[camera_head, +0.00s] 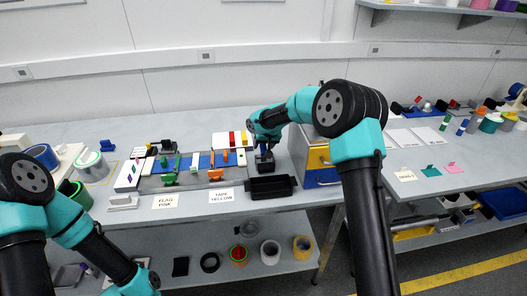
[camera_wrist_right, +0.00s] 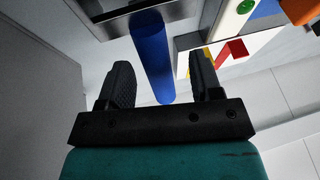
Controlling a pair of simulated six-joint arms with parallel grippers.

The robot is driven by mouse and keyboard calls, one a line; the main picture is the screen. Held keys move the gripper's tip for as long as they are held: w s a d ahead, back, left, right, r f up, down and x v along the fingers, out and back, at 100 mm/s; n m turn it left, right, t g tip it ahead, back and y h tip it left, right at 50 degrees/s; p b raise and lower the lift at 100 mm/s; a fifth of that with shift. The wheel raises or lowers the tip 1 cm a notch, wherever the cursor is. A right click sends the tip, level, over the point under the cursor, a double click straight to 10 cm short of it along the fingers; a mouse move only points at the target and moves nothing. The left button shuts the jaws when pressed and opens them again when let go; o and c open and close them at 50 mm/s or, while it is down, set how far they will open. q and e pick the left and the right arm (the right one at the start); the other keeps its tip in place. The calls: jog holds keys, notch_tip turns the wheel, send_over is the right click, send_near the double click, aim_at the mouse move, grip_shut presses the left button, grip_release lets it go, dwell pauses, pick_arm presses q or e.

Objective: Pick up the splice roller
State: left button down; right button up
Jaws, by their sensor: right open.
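A blue cylinder (camera_wrist_right: 152,52), which looks like the splice roller or its handle, shows in the right wrist view. It reaches down between my right gripper's two black fingers, with clear gaps on both sides. My right gripper (camera_head: 265,160) is open above the back part of the table, just behind a black tray; it also shows in the right wrist view (camera_wrist_right: 161,85). In the head view the gripper hides the blue cylinder, so I cannot make it out there. My left arm is at the lower left, and its fingers are out of view.
A blue-backed fixture with green and orange parts (camera_head: 190,166) is to the left. Label cards (camera_head: 222,195) lie in front.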

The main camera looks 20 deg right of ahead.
aim_at(262, 148)
jog(key=shift+x, duration=1.95)
jog(key=shift+d, duration=0.15)
jog(key=shift+c, duration=0.2)
jog(key=c, duration=0.9)
jog(key=shift+c, duration=0.2)
notch_tip(262, 148, up, 10)
